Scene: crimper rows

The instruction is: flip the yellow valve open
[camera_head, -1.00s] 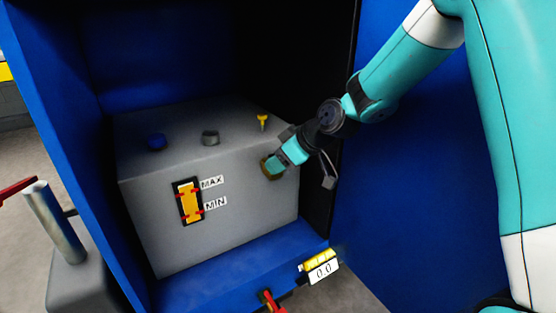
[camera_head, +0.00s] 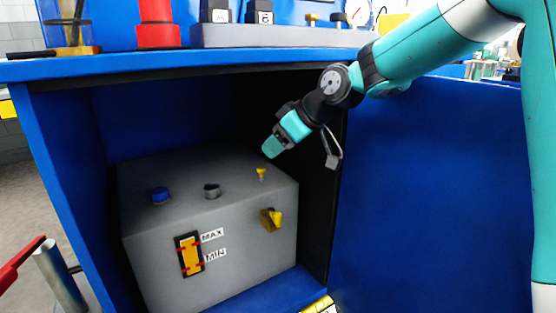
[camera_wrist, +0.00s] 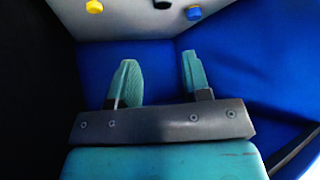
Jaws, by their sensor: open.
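A yellow valve (camera_head: 271,219) sits on the front face of a grey tank (camera_head: 225,250), right of the gauge; its handle sticks out to the right. A second, small yellow T-shaped fitting (camera_head: 261,173) stands on the tank's top. My gripper (camera_head: 271,147) appears above both in the head view, empty and apart from the front valve. In the wrist view my gripper's two teal fingers (camera_wrist: 158,75) are spread with nothing between them. The wrist view cuts off a yellow part (camera_wrist: 94,6) at its top edge; I cannot tell which fitting it is.
The tank stands inside a blue cabinet under a bench top (camera_head: 200,66). A blue cap (camera_head: 160,195) and a grey cap (camera_head: 212,190) sit on the tank. A level gauge (camera_head: 190,254) is on its front. A blue panel (camera_head: 430,180) stands at right.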

